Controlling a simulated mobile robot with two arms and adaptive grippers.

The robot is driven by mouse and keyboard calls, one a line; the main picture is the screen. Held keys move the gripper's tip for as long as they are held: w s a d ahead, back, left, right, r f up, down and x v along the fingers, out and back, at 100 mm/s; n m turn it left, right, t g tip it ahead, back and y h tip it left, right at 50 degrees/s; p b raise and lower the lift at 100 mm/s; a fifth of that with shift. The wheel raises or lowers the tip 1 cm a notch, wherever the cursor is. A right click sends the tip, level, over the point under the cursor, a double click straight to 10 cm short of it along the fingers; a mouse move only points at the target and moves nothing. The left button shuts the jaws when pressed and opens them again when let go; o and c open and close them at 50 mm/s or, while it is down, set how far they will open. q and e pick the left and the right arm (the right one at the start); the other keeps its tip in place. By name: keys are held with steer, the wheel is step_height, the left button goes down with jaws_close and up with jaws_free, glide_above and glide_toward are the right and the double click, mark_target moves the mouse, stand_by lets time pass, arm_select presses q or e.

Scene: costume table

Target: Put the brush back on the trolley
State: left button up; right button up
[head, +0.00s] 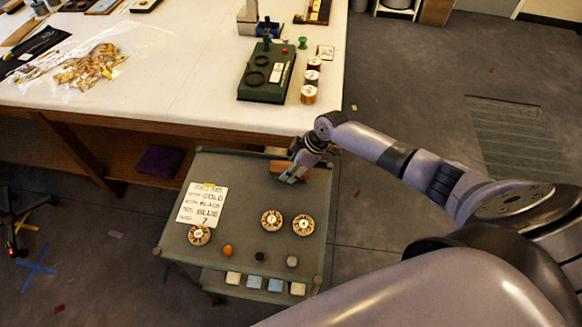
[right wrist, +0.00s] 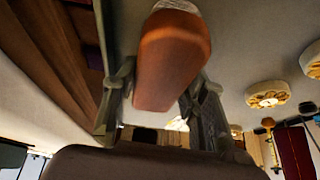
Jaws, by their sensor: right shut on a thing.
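The trolley (head: 240,240) has a grey-green top and stands in front of the long table. My right gripper (head: 291,174) is over the far right part of the trolley top. It is shut on the brush (head: 277,168), a reddish-brown block partly hidden by the gripper. In the right wrist view the brush (right wrist: 172,62) shows an orange-brown rounded body with a pale part at its far end, between the two fingers. I cannot tell whether the brush touches the trolley top. My left gripper is not in view.
On the trolley lie a lettered card (head: 202,204), several round spools and small knobs such as the orange one (head: 227,251). The middle of its top is clear. The white table (head: 170,95) behind holds a green box (head: 267,80) and thread spools near its right edge.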

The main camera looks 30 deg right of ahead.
steer(key=o, duration=1.1)
steer(key=shift+r, duration=0.1)
steer(key=b+v, duration=0.2)
steer(key=v, duration=0.8)
steer(key=shift+s+d+r+b, duration=0.15)
steer(key=shift+d+r+b, duration=0.05)
steer(key=shift+r+b, duration=0.2)
steer(key=shift+s+d+r, duration=0.15)
steer(key=shift+r, duration=0.35)
steer(key=shift+d, duration=0.1)
